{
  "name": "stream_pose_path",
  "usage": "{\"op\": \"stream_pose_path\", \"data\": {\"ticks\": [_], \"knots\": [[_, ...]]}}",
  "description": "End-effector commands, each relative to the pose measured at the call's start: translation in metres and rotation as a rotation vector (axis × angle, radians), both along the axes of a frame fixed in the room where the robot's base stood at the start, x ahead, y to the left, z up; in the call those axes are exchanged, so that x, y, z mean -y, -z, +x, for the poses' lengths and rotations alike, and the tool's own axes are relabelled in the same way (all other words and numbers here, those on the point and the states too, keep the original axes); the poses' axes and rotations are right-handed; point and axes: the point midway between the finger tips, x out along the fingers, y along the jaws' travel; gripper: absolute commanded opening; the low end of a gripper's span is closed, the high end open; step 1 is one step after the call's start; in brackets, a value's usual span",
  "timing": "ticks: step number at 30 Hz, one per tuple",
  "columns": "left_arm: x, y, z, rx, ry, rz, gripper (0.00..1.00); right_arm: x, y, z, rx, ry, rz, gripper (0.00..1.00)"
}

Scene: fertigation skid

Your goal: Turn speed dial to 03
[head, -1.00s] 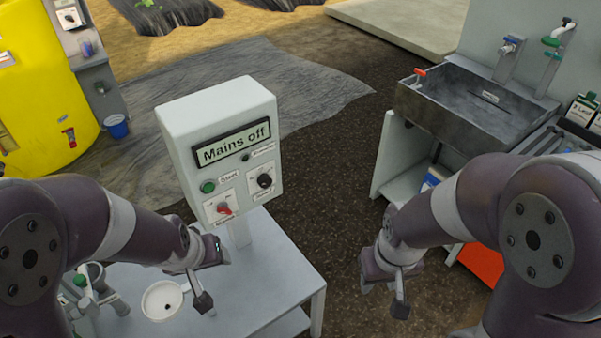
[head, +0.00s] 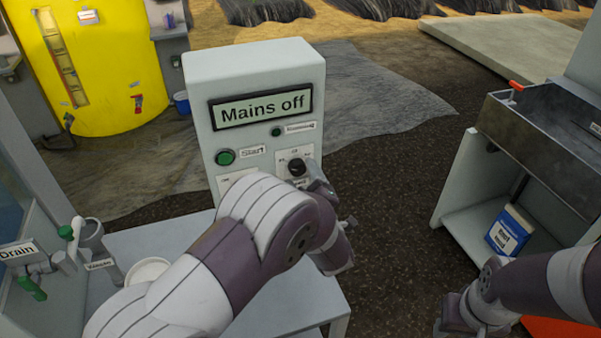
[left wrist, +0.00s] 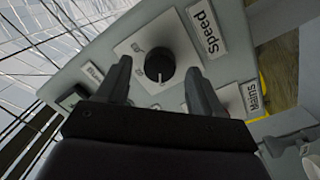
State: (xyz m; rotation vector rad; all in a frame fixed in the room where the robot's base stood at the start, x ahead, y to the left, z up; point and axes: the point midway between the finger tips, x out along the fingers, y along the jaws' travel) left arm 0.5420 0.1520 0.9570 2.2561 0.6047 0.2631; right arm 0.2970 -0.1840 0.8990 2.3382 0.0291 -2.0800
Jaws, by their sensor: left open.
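The speed dial (head: 297,167) is a round black knob on a white scale plate on the front of the control box (head: 265,70). In the left wrist view, the dial (left wrist: 160,65) sits between my left gripper's (left wrist: 160,82) open fingers, with the "Speed" label beside it. I cannot tell whether the fingers touch it. My left gripper (head: 318,182) is just below and right of the dial in the head view, partly hidden by my arm. The display (head: 262,106) reads "Mains off". My right gripper (head: 440,325) is at the bottom right, mostly cut off.
A green Start button (head: 225,157) is left of the dial. The "Mains" label (left wrist: 256,98) is close to one finger in the wrist view; my arm hides that switch in the head view. A sink unit (head: 545,130) stands at right, and a yellow tank (head: 90,65) at back left.

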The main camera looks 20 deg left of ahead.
Motion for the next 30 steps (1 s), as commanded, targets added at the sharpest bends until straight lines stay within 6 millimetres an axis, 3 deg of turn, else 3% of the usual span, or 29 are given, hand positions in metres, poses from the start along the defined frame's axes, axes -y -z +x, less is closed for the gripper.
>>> {"op": "stream_pose_path", "data": {"ticks": [5, 13, 14, 18, 19, 30], "knots": [[-0.009, 0.0, 0.015, 0.0, -0.001, -0.001, 0.67, 0.0, -0.001, 0.0, 0.0, 0.0, 0.0, 0.43], [-0.009, 0.0, 0.017, 0.0, 0.001, 0.0, 0.67, 0.0, -0.001, 0.0, 0.0, 0.0, 0.0, 0.43], [-0.009, 0.0, 0.017, 0.0, 0.001, 0.0, 0.63, 0.0, -0.001, 0.0, 0.0, 0.0, 0.0, 0.43], [-0.009, 0.0, 0.017, -0.001, 0.001, 0.0, 0.18, 0.0, -0.001, 0.0, 0.0, 0.0, 0.0, 0.43], [-0.009, 0.0, 0.017, -0.001, 0.001, 0.0, 0.1, 0.0, -0.001, 0.0, 0.0, 0.0, 0.0, 0.43], [-0.009, -0.001, 0.016, -0.031, 0.002, 0.043, 0.11, 0.0, -0.006, 0.0, 0.0, 0.0, 0.0, 0.43]]}}
